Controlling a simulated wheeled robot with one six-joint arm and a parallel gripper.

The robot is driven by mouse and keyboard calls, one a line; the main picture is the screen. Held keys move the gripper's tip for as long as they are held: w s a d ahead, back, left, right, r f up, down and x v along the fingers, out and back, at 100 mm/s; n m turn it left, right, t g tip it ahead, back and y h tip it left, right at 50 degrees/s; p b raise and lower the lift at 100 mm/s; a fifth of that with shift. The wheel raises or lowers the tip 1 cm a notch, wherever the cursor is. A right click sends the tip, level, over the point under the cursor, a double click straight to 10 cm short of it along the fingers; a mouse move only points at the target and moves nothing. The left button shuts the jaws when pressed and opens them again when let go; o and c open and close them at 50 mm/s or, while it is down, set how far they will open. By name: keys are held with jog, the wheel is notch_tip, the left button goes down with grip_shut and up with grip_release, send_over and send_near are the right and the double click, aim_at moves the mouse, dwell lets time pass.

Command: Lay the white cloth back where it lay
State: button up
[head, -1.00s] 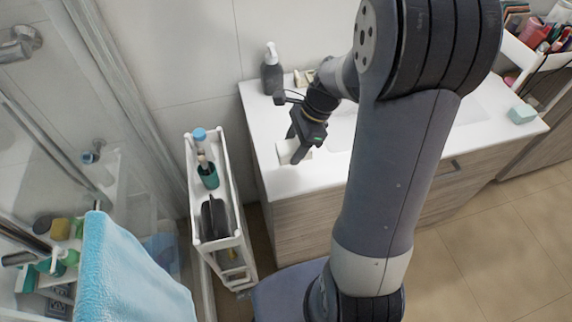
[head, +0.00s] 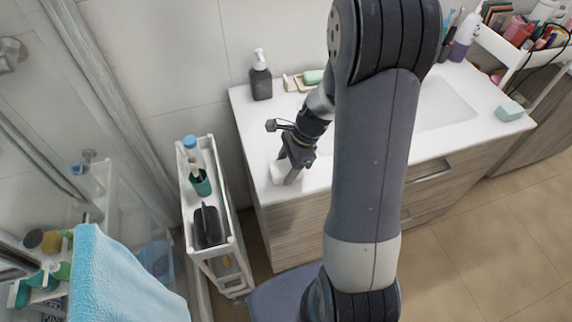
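The white cloth (head: 279,171) is a small pale patch at the left front part of the white counter top (head: 262,125). My gripper (head: 291,176) points down at it, with a dark finger in front of the cloth hiding part of it. The gripper appears shut on the cloth. The cloth is at or just above the counter; white on white, I cannot tell whether it touches.
A dark soap bottle (head: 260,76) and a soap dish with a green bar (head: 313,77) stand at the back. A narrow white cart (head: 233,215) stands left of the counter. A pale green block (head: 510,111) is at the right. The counter's left front is otherwise clear.

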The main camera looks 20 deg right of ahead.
aim_at(282, 167)
jog(key=o, duration=0.3)
jog(key=shift+r, duration=0.3)
jog(key=v, duration=1.1)
jog(key=shift+d+r, duration=0.2)
jog(key=shift+r, duration=0.15)
jog(key=shift+f, duration=0.1)
jog(key=x, duration=1.2)
jog(key=shift+r, duration=1.5)
jog(key=shift+f, duration=0.1)
